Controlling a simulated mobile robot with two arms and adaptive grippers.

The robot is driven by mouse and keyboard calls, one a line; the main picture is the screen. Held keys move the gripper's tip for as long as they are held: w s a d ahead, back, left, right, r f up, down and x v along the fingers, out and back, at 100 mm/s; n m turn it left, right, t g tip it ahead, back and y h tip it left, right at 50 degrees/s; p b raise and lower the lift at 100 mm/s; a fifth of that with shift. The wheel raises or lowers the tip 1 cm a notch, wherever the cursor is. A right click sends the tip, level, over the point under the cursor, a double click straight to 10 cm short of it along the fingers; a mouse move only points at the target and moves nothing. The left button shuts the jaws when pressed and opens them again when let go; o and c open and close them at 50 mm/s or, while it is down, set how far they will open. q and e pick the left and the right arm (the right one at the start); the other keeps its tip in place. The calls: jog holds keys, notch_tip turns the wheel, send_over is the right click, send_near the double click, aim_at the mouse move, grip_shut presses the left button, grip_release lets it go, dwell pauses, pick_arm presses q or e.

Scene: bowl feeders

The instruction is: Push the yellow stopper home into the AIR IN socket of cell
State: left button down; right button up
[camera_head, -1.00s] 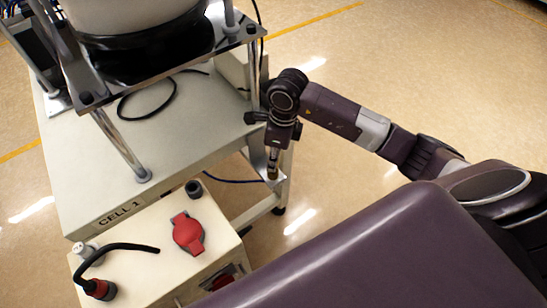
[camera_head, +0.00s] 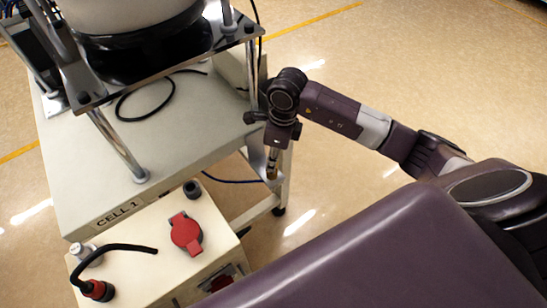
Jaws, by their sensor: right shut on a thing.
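My right gripper (camera_head: 272,172) points down at the right side of the CELL 1 table (camera_head: 185,150), beside its edge, above a lower ledge. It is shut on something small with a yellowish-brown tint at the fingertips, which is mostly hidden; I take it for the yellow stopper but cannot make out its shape. The AIR IN socket cannot be made out; the gripper and its fingers cover that spot. My left gripper is not in view.
A bowl feeder (camera_head: 130,40) stands on metal posts. Open floor lies to the right.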

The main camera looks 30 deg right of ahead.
pick_arm(q)
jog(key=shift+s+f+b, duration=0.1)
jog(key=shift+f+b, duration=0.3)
jog(key=shift+b, duration=0.2)
pick_arm(e)
jog(key=shift+d+f, duration=0.1)
jog(key=shift+f, duration=0.5)
